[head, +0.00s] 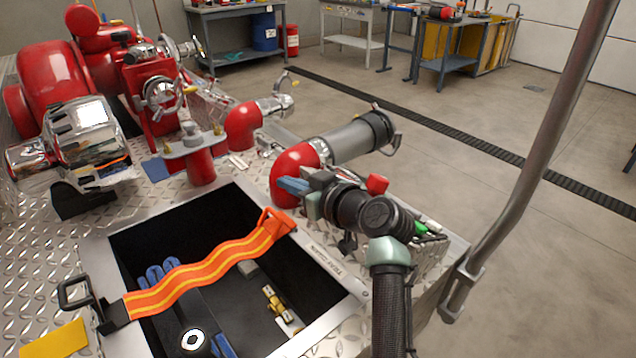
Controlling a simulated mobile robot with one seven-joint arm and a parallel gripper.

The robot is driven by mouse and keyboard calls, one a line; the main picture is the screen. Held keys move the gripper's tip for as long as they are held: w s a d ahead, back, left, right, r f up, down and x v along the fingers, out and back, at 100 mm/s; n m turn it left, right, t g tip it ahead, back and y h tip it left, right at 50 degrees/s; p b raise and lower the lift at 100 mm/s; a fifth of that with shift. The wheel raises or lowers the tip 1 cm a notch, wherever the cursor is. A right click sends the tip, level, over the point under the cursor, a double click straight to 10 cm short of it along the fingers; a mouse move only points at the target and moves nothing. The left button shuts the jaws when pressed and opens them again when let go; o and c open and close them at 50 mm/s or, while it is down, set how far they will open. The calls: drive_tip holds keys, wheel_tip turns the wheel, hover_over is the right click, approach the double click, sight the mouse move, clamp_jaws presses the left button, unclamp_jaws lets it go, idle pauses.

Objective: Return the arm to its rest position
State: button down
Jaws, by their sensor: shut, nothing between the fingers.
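My arm (390,300) rises from the bottom of the head view, right of the middle, and bends left at a dark joint. My gripper (291,186), with blue fingertips, points left at its end. It is shut with nothing seen held in it. It appears in front of a red elbow pipe (290,166); I cannot tell whether they touch. An orange strap with yellow stripes (205,268) lies across the open compartment (122,254), below and left of my gripper, apart from it.
The compartment holds a blue-and-dark item (162,272) and brass fittings (273,299). Red pump parts (160,95) and a grey capped outlet (352,140) stand on the diamond-plate deck (40,260). A grey pole (540,150) rises at right. Workbenches (235,40) stand beyond open floor.

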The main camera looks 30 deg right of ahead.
drive_tip(key=v, duration=0.7)
drive_tip(key=a+r+t+h, duration=0.1)
drive_tip(key=a+r+t, duration=0.2)
drive_tip(key=a+r, duration=0.5)
drive_tip(key=a+r+t+h, duration=0.2)
drive_tip(key=a+r, duration=0.3)
drive_tip(key=r, duration=0.7)
drive_tip(key=s+a+r+m+t+p, duration=0.15)
drive_tip(key=s+a+r+t, duration=0.3)
drive_tip(key=s+r, duration=0.55)
drive_tip(key=s+a+r+t+p, duration=0.25)
drive_tip(key=s+a+r, duration=0.4)
drive_tip(key=r, duration=0.55)
wheel_tip(320, 180, up, 18)
drive_tip(key=p, duration=1.7)
drive_tip(key=shift+d+t, duration=0.25)
drive_tip(key=shift+t, duration=0.15)
drive_tip(key=shift+s+f, duration=0.1)
drive_tip(key=shift+f, duration=0.05)
